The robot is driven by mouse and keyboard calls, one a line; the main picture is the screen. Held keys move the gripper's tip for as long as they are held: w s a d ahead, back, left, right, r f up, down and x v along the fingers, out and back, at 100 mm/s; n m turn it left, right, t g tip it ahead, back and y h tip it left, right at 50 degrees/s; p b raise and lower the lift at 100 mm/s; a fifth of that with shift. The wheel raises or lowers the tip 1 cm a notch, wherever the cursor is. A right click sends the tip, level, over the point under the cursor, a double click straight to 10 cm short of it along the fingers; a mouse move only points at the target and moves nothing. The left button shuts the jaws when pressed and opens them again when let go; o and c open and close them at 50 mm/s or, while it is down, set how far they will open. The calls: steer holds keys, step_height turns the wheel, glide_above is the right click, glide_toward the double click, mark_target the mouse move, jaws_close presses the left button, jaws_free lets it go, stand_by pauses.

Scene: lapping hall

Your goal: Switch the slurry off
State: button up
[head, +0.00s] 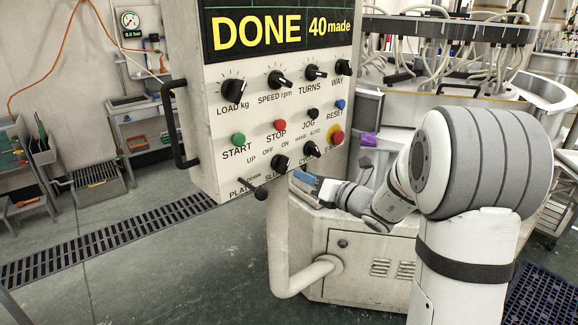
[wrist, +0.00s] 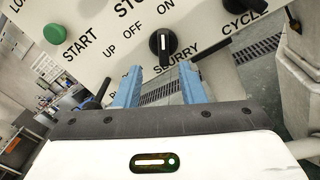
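The slurry switch is a black rotary knob (head: 280,163) low on the control panel, between the OFF and ON labels. In the wrist view the same slurry knob (wrist: 162,44) shows a white pointer line that leans toward the ON side. My gripper (head: 303,180) is just below and right of the knob in the head view and partly covers the SLURRY label. In the wrist view my gripper (wrist: 160,76) has its two blue fingers apart with nothing between them. The knob lies just beyond the fingertips, roughly centred between them; I see no contact.
The panel (head: 200,120) also carries a cycle knob (head: 308,150), a green start button (head: 238,139), a red stop button (head: 279,125) and a red emergency button (head: 337,138). A platen lever (head: 259,189) sticks out at lower left. The display reads DONE, 40 made.

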mark_target(288, 165)
steer(key=p+x, duration=0.1)
steer(key=x, duration=0.3)
steer(key=p+x, duration=0.1)
steer(key=x, duration=0.2)
steer(key=shift+w+r, duration=0.1)
steer(key=shift+w, duration=0.45)
steer(key=shift+c, duration=0.6)
jaws_close()
